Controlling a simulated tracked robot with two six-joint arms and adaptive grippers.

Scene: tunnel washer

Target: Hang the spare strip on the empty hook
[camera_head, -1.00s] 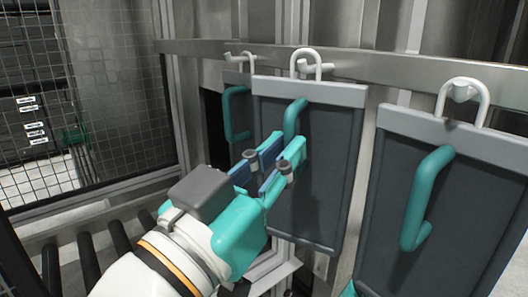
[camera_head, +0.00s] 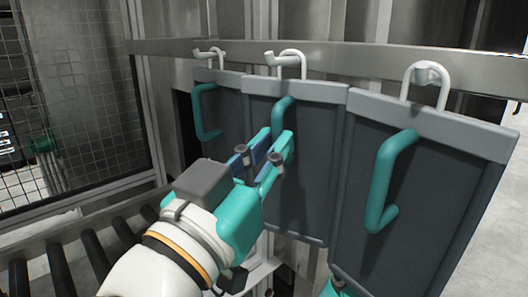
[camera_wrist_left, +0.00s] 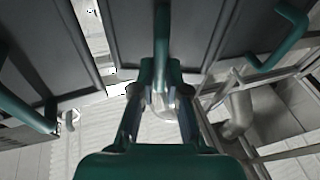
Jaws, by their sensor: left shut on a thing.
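My left gripper (camera_head: 265,158) is shut on the teal handle (camera_head: 282,115) of the middle grey strip (camera_head: 305,170). The left wrist view shows this handle (camera_wrist_left: 162,35) between the fingers. The strip hangs upright with its white loop (camera_head: 303,62) at the rail. A white hook (camera_head: 272,59) shows at the loop's left side; I cannot tell whether the loop rests on it. A left strip (camera_head: 222,115) sits below another hook (camera_head: 203,54). A right strip (camera_head: 440,180) has its loop around a hook (camera_head: 427,74). My right gripper's fingers are not seen.
The metal rail (camera_head: 355,63) runs across behind the strips. The left and right strips stand close on both sides of the middle one, their edges nearly touching or overlapping it. A mesh guard (camera_head: 85,95) and a roller conveyor (camera_head: 95,250) are at the left.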

